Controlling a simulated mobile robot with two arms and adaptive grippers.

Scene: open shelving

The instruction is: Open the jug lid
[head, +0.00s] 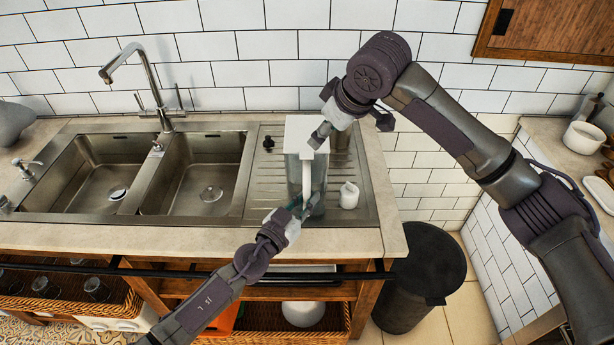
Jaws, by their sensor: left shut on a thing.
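The jug (318,178), with a clear body and a white handle down its near side, stands upright on the sink's ribbed drainboard. Its white lid (297,133) is on top; I cannot tell whether it is raised. My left gripper (303,208) reaches in from below and is shut on the jug near the lower end of the handle. My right gripper (322,134) is at the right edge of the lid, with a dark fingertip over it. The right arm partly hides the jug's upper right side, and I cannot tell that gripper's opening.
A small white container (349,195) stands right of the jug. Left are a double-basin sink (205,175) and a tall faucet (150,85). A tiled wall is close behind. A black bin (425,275) stands on the floor at the right.

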